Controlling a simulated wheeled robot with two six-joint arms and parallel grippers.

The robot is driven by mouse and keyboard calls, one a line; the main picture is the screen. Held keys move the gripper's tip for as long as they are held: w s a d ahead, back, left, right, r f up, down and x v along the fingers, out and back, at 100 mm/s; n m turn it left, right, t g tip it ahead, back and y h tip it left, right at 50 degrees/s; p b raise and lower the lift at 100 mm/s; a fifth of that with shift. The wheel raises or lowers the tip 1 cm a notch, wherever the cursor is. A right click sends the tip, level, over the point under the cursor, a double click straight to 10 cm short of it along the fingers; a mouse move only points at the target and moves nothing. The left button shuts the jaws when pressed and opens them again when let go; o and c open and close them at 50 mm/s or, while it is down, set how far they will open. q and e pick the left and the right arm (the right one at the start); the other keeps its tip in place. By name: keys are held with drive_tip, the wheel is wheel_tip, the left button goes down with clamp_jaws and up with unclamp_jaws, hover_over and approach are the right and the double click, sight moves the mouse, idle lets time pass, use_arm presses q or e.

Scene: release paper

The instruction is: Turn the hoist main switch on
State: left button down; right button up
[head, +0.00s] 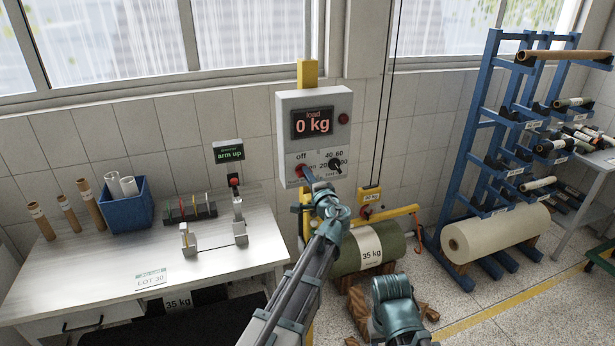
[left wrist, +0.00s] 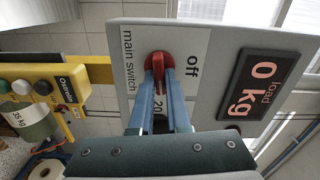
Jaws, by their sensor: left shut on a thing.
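The grey hoist control box (head: 342,112) is mounted on a yellow post by the wall. Its red main switch knob (left wrist: 159,59) is beside the "off" label, above the words "main switch" in the head view's layout. My left gripper (head: 306,175) has its blue fingers at the knob, one on either side in the left wrist view (left wrist: 160,78), shut on it. The fingers hide part of the knob and the panel print. The load display (head: 312,123) reads 0 kg. My right gripper's fingers do not show.
A black range dial (head: 335,165) sits right of the switch. A green roll (head: 347,252) hangs or rests below by the yellow hoist arm. A white table (head: 90,270) stands left, a blue rack (head: 468,150) right.

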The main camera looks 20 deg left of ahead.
use_arm(q)
drive_tip(key=shift+m, duration=0.6)
drive_tip(key=c, duration=0.9)
unclamp_jaws()
drive_tip(key=shift+f, duration=0.1)
drive_tip(key=v, duration=1.4)
